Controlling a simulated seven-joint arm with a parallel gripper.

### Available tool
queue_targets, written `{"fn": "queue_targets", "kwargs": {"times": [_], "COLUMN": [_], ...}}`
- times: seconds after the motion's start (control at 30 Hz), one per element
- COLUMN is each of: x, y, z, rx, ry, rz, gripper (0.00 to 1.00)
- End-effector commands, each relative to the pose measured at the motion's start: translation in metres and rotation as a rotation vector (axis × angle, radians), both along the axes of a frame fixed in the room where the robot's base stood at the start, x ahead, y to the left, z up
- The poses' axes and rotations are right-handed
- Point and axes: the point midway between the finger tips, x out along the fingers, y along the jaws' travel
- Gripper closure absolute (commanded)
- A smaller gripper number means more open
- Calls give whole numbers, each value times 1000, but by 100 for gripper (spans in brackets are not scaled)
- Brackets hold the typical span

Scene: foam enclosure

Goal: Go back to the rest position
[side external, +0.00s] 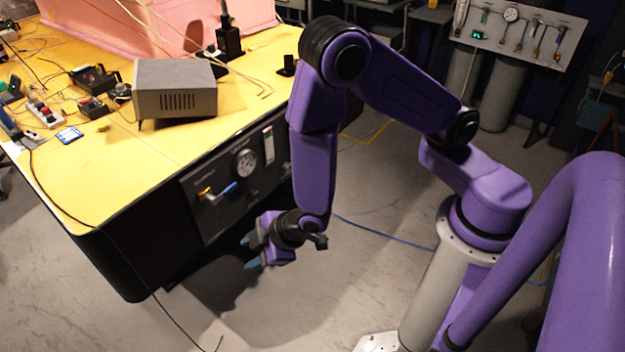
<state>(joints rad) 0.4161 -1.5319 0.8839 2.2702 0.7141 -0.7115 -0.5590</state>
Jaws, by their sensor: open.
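My gripper (250,253) hangs low at the end of my purple arm, in front of the dark front panel of the bench (120,255). Its two blue-grey fingertips point left and stand apart, with nothing between them. It is below the level of the yellow bench top.
On the yellow bench top (130,165) stand a grey metal box (176,88), a pink foam block (160,25), cables and several small electronic parts. A blue cable (385,233) lies on the floor behind my arm. The floor below my gripper looks clear.

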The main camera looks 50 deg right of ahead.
Motion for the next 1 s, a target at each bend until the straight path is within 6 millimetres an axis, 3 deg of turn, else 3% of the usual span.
{"fn": "queue_targets", "kwargs": {"times": [0.23, 0.43, 0.57, 0.7, 1.0], "x": [-53, -100, -128, -155, -188], "y": [10, -11, -39, -78, -161], "z": [59, 107, 136, 164, 202], "rx": [89, 66, 15, -67, -242], "ry": [270, 442, 523, 581, 614], "rz": [78, 146, 178, 193, 155], "gripper": [55, 55, 55, 55, 55]}}
